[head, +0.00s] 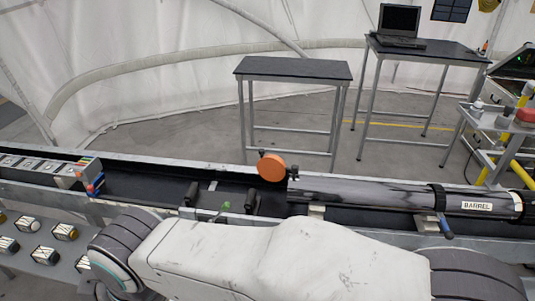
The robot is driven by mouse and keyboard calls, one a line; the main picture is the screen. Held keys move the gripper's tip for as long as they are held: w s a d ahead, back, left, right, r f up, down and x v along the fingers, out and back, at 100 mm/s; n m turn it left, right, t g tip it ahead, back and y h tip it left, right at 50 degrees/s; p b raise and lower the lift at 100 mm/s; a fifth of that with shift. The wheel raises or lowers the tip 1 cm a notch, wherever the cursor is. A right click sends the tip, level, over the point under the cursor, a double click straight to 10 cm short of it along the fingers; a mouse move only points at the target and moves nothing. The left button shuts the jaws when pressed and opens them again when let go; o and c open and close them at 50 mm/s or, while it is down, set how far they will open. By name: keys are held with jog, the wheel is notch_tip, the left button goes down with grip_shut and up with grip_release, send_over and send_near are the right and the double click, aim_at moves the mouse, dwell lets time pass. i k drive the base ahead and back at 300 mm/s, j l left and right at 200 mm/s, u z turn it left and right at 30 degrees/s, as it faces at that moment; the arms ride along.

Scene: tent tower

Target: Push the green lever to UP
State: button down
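A small green lever (226,206) shows at the near edge of the long dark trough, left of the barrel. It is partly hidden behind my white arm, and I cannot tell its position from this view. My arm lies across the bottom of the picture, but my gripper is out of view. No UP marking can be read.
A grey metal barrel (365,194) labelled BARREL lies in the trough (140,187), with an orange disc (271,167) at its left end. Several small blocks lie on a lower-left shelf (20,262). Two dark-topped tables (293,69) (425,48) stand behind, with open floor around them.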

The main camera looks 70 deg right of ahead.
aim_at(226, 205)
jog(key=z, duration=2.3)
